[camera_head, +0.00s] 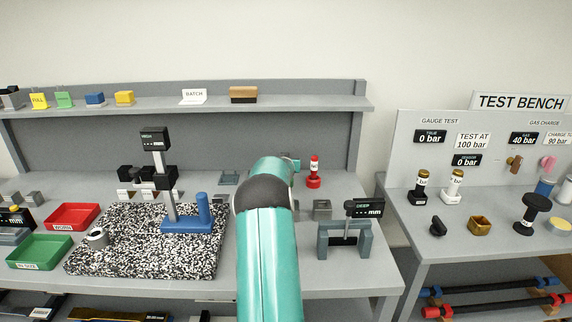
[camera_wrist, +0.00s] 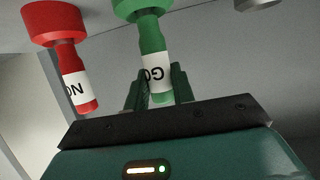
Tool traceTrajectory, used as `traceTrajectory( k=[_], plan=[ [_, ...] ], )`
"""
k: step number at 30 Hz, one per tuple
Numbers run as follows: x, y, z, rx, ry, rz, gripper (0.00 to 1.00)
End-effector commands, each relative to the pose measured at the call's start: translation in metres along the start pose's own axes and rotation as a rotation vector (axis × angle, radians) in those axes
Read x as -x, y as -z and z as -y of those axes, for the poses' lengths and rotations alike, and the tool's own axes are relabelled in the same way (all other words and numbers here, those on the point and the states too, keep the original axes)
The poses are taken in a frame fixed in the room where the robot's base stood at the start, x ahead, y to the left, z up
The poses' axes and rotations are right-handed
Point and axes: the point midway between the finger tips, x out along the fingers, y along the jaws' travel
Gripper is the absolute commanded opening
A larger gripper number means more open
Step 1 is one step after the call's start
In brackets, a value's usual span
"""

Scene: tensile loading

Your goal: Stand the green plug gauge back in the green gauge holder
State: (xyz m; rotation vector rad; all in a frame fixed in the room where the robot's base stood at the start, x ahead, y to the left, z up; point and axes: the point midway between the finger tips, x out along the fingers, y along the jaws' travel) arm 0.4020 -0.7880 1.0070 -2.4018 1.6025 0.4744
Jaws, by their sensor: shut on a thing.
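The green plug gauge (camera_wrist: 151,40), with a white GO label, is between the fingers of my gripper (camera_wrist: 160,82) in the wrist view. My gripper is shut on it. The gauge's far end meets the wider green gauge holder (camera_wrist: 134,7) at the top edge of that view. The two look in line, but I cannot tell whether the gauge is fully seated. In the head view my arm hides the green gauge, its holder and most of my gripper.
A red gauge (camera_wrist: 73,65) stands in its red holder (camera_wrist: 55,20) close beside the green one; the red gauge also shows in the head view (camera_head: 314,166). A grey depth gauge stand (camera_head: 345,235) is to the right. A speckled plate (camera_head: 130,250) with a blue-based stand is left.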

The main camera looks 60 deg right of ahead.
Motion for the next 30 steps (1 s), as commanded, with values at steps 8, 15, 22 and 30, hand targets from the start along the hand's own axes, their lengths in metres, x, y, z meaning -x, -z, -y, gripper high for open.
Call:
traceTrajectory(
  k=[8, 15, 22, 30],
  plan=[
    [0.0, 0.001, 0.0, 0.0, 0.0, -0.001, 0.5],
    [0.002, 0.0, 0.0, 0.0, 0.0, 0.0, 0.5],
    [0.026, 0.001, 0.0, 0.0, 0.0, 0.0, 0.5],
    [0.077, 0.002, 0.001, -0.001, 0.001, -0.001, 0.5]
  ],
)
